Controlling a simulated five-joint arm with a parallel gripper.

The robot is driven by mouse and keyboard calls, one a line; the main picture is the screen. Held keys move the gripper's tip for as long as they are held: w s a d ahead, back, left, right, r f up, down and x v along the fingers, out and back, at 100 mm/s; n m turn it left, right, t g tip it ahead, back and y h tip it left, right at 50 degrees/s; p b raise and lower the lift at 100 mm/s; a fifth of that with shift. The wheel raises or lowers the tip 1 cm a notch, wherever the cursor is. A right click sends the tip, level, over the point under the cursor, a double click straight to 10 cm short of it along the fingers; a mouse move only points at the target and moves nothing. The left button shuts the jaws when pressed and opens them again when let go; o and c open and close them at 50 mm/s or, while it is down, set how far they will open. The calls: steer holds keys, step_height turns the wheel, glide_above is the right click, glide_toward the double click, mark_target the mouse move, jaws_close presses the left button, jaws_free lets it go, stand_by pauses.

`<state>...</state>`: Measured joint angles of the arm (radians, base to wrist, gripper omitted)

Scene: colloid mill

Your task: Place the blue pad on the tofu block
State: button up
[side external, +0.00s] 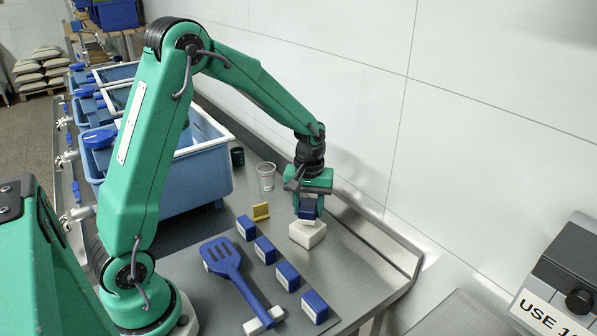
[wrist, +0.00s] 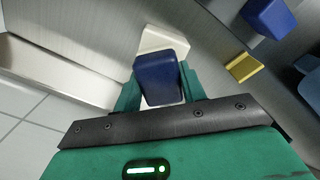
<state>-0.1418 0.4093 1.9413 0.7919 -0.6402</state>
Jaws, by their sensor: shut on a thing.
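The tofu block (side external: 306,236) is a white block on the steel table, below my gripper; part of it shows behind the pad in the wrist view (wrist: 163,39). The held blue pad (side external: 307,208) is a dark blue block directly over the tofu block; it also shows in the wrist view (wrist: 160,78). My gripper (side external: 308,205) points down and is shut on this pad. Its green fingers flank the pad in the wrist view (wrist: 160,90). I cannot tell whether the pad touches the tofu block.
Several blue blocks (side external: 265,250) stand in a row left of the tofu block, beside a blue slotted spatula (side external: 222,258). A yellow piece (side external: 261,211) and a clear cup (side external: 266,176) stand near. Blue tubs (side external: 190,170) lie behind; a wall and raised table edge (side external: 375,245) are at right.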

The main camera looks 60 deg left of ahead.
mark_target(308, 204)
steer(key=shift+f, duration=1)
steer(key=shift+f, duration=0.1)
steer(key=o, duration=1)
steer(key=shift+c, duration=0.2)
step_height(308, 204, up, 12)
steer(key=shift+r, duration=0.1)
steer(key=shift+s+r, duration=0.1)
steer(key=shift+r, duration=0.05)
